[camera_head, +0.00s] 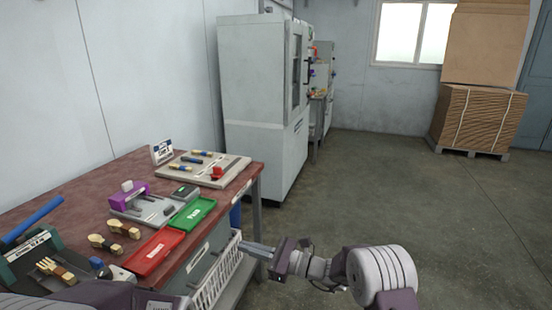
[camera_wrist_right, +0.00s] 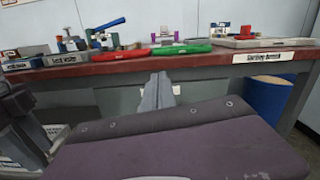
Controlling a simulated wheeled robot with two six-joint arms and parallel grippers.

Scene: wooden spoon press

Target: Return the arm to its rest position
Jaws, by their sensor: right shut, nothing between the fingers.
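My right gripper (camera_head: 262,250) is shut and empty. In the head view it hangs in front of the table's right front edge, beside the white basket, with its fingers pointing left. In the right wrist view its closed fingers (camera_wrist_right: 158,92) point at the table front, below the tabletop edge. The tip of my left gripper is not visible; only part of what looks like my left arm shows at the bottom left of the head view.
The red-brown table (camera_head: 85,198) carries a red tray (camera_head: 152,252), a green tray (camera_head: 192,214), a purple fixture (camera_head: 130,196) and wooden brushes. A white basket (camera_head: 218,278) sits under its front edge. A blue bin (camera_wrist_right: 268,100) stands below.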

